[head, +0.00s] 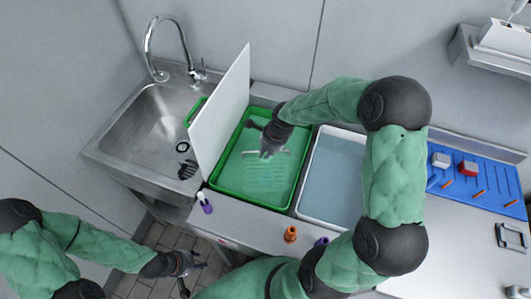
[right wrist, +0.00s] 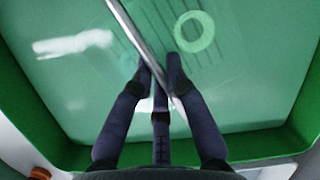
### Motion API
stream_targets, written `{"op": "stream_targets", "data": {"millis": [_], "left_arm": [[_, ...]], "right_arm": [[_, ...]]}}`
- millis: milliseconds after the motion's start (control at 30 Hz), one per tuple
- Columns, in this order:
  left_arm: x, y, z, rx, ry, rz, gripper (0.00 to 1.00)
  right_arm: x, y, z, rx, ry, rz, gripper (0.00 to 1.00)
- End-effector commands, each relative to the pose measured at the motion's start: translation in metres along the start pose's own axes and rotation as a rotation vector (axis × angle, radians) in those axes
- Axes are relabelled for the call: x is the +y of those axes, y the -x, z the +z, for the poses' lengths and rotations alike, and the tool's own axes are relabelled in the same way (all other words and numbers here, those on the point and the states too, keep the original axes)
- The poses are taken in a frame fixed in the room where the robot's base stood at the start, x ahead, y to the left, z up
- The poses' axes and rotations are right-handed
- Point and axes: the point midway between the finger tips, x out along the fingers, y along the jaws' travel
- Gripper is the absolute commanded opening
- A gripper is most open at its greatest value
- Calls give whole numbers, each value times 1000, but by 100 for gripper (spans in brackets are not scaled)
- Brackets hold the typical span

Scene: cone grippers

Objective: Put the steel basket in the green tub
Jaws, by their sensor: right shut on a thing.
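The green tub (head: 225,189) stands in the worktop, holding clear greenish liquid; its wall also shows in the right wrist view (right wrist: 35,110). My right gripper (head: 268,150) reaches down into the tub and is shut on the steel basket's handle, a thin metal bar (right wrist: 135,38) running diagonally between the fingers (right wrist: 160,78). Faint parallel lines of the steel basket (head: 262,178) show inside the tub, below the liquid; whether it rests on the bottom I cannot tell. My left gripper (head: 193,268) is open and empty, low at the left, away from the tub.
A white upright panel (head: 222,105) separates the tub from the steel sink (head: 150,122). A white tub of liquid (head: 335,165) adjoins at right. Purple (head: 205,205) and orange (head: 290,234) small items stand on the front edge. A blue pegboard (head: 480,185) lies right. A pale ring (right wrist: 195,32) shows in the green tub.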

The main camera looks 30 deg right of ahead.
Motion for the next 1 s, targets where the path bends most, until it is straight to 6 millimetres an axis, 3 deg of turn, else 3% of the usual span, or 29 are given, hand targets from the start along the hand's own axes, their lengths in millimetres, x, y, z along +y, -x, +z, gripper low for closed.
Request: {"op": "stream_targets", "data": {"millis": [367,400,467,833,1000], "left_arm": [[0,-1,0,0,0,0,40],[0,-1,0,0,0,0,40],[0,-1,0,0,0,0,40],[0,0,0,0,0,0,40],[2,6,0,0,0,0,40]], "right_arm": [[-1,-2,0,-1,0,-4,0],[0,-2,0,0,0,-2,23],[0,-2,0,0,0,-2,39],[-1,0,0,0,0,-2,39],[-2,19,0,-1,-2,-5,39]]}}
